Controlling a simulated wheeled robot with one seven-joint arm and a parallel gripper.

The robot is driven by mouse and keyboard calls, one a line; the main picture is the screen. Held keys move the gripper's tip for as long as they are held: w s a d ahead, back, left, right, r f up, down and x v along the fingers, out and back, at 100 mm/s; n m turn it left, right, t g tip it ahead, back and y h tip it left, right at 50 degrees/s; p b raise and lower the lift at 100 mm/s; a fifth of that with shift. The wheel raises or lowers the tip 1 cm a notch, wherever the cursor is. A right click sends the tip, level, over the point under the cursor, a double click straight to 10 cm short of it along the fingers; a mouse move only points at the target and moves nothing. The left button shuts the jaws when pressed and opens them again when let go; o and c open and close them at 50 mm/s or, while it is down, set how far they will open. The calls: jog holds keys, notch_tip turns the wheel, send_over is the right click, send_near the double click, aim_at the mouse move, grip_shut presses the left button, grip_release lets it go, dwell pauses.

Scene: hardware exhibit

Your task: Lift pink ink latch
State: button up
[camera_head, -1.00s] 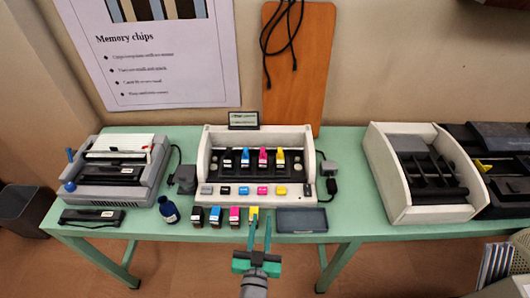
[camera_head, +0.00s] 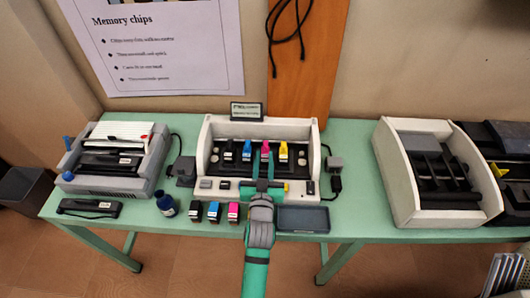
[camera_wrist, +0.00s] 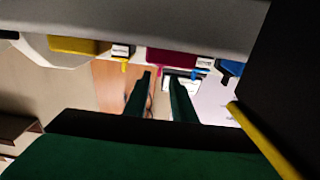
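The pink ink unit (camera_head: 265,146) stands in the white-framed printer exhibit, between the blue unit (camera_head: 246,148) and the yellow unit (camera_head: 283,150). My gripper (camera_head: 263,158) reaches over the printer's front with its two green fingers apart, tips at the pink unit. In the wrist view, the pink unit (camera_wrist: 172,58) is ahead of the gripper (camera_wrist: 160,77). Its small pink latch (camera_wrist: 158,72) shows between the fingertips; whether they touch it is unclear. The fingers hide parts of the front panel.
A black unit (camera_head: 228,150) stands at the row's left. Several loose cartridges, including a pink one (camera_head: 233,211), stand before the printer. A blue-grey tray (camera_head: 303,219) lies right of my arm, and an ink bottle (camera_head: 166,203) stands at left.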

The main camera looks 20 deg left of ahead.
aim_at(265, 148)
jog(key=shift+x, duration=1.55)
jog(key=shift+d, duration=0.1)
jog(key=shift+c, duration=0.2)
grip_shut()
